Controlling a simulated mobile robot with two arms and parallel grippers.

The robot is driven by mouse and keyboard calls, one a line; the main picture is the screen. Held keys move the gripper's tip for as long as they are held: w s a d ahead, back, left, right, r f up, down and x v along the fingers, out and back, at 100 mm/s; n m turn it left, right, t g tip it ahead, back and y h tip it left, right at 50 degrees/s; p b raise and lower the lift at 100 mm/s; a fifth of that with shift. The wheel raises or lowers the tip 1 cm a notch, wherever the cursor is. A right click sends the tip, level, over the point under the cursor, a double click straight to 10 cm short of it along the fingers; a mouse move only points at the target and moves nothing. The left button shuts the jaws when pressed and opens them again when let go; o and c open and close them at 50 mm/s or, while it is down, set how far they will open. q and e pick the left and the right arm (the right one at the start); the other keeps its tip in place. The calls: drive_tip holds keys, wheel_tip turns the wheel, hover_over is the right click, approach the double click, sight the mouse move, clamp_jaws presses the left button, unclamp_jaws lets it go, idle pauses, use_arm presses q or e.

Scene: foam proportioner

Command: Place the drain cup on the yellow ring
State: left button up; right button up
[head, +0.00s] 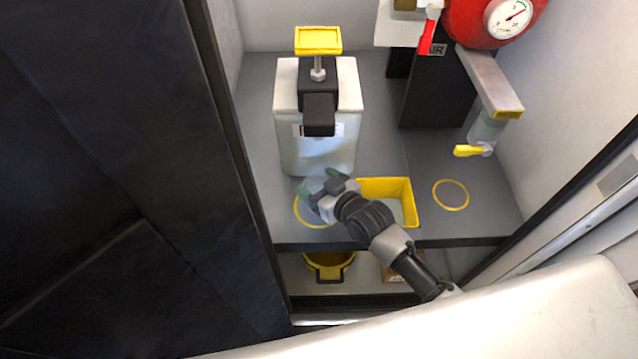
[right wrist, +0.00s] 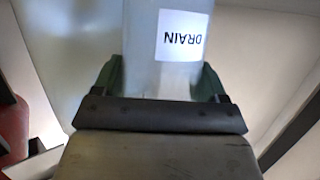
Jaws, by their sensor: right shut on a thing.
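The drain cup is a pale translucent cup with a white label reading DRAIN, upside down in the right wrist view (right wrist: 160,75). My right gripper (head: 320,186) is shut on it, with one green fingertip on each side in the right wrist view (right wrist: 160,88). In the head view, the cup (head: 314,184) is small and partly hidden by the gripper. It is over or at the left yellow ring (head: 298,215) on the grey shelf; I cannot tell if it touches the shelf. A second yellow ring (head: 451,208) lies bare at the right. My left gripper is not in view.
A large whitish jug (head: 318,158) with a yellow-topped pump stands just behind the cup. A yellow bin (head: 406,205) is close to the gripper's right. A yellow-handled valve (head: 470,151) hangs above the right ring. A red tank (head: 478,22) is at upper right.

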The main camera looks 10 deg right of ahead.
drive_tip(key=o, duration=0.9)
drive_tip(key=shift+f, duration=0.1)
drive_tip(key=shift+o, duration=0.2)
drive_tip(key=shift+s+d, duration=0.1)
drive_tip(key=p+v, duration=0.1)
drive_tip(key=v, duration=1)
drive_tip(key=shift+s+r, duration=0.3)
